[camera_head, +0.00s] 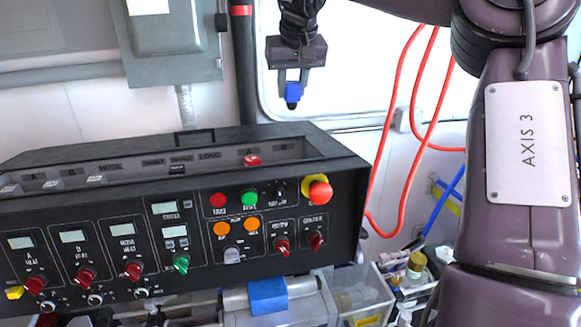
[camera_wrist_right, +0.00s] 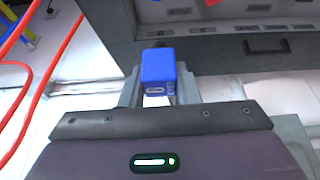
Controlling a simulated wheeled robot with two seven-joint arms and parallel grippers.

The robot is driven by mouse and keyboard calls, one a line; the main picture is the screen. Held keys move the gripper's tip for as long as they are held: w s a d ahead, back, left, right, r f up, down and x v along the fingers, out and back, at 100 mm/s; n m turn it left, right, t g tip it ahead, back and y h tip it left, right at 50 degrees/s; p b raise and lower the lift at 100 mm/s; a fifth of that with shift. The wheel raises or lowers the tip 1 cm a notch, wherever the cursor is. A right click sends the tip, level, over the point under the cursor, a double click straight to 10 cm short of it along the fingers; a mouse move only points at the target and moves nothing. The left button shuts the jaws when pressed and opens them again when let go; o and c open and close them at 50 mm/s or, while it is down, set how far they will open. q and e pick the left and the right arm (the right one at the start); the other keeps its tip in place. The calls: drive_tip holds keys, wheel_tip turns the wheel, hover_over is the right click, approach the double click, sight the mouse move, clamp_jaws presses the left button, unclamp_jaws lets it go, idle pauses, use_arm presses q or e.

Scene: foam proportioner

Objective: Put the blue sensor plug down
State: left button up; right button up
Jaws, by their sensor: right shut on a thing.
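The blue sensor plug (camera_head: 292,92) is a small blue block with a dark round tip that points down in the head view. My right gripper (camera_head: 291,84) is shut on it and holds it in the air above the back right of the black control console (camera_head: 340,172). In the right wrist view the plug (camera_wrist_right: 159,69) sits between the two grey fingers of my gripper (camera_wrist_right: 158,90). A dark part shows just beyond the plug there. My left gripper is not in view.
The console has knobs, displays and a red emergency button (camera_head: 319,191). Red hoses (camera_head: 404,75) hang at the right. A clear bin (camera_head: 358,298) and bottles stand below right. A grey wall box (camera_head: 165,45) hangs at the upper left.

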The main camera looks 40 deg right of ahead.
wheel_tip(320, 180, down, 16)
drive_tip(key=p, duration=0.4)
drive_tip(key=shift+r, duration=0.25)
drive_tip(key=shift+w+d+f, duration=0.1)
drive_tip(key=shift+f, duration=0.6)
drive_tip(key=o, duration=1)
drive_tip(key=shift+c, duration=0.2)
